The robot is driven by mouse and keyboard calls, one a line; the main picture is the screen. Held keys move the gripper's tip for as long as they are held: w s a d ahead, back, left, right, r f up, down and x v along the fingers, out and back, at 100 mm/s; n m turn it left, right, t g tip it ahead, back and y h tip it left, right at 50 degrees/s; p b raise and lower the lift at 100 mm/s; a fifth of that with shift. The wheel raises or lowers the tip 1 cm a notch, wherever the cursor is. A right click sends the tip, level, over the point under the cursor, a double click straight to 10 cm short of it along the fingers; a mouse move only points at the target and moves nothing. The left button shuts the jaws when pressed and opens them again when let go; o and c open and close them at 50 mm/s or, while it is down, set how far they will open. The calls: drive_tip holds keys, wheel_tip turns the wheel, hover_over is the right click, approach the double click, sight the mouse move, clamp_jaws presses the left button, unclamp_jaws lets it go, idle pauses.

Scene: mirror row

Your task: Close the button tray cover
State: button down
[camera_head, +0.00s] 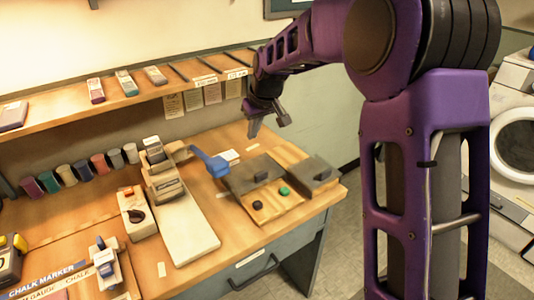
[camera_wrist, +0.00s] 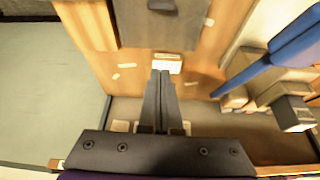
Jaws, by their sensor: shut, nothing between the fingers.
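The button tray (camera_head: 277,208) is a light wooden tray near the right end of the desk, with a dark button and a green button showing in its uncovered front part. A flat grey cover (camera_head: 241,181) with a dark knob lies over its back part, so the tray is partly open. In the wrist view a grey panel with a dark knob (camera_wrist: 160,33), apparently this cover, shows at the top. My gripper (camera_head: 254,134) is above the desk behind the tray, apart from the cover. Its fingers (camera_wrist: 165,73) are together and empty.
A blue handle (camera_head: 213,163) sticks out close to the cover's left side. A white label (camera_head: 229,156) lies behind the tray. A shelf (camera_head: 142,95) runs above the desk's back.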

sight(250, 168)
drive_tip(key=shift+g, duration=0.4)
drive_tip(key=x, duration=0.4)
drive_tip(key=d+b+x, duration=0.1)
drive_tip(key=x, duration=0.3)
drive_tip(key=s+x, duration=0.1)
drive_tip(key=x, duration=0.3)
drive_tip(key=shift+d+f, duration=0.3)
drive_tip(key=s+d, duration=0.2)
drive_tip(key=shift+s+r, duration=0.2)
drive_tip(key=shift+s, duration=0.1)
drive_tip(key=shift+s+d, duration=0.15)
drive_tip(key=shift+s, duration=0.15)
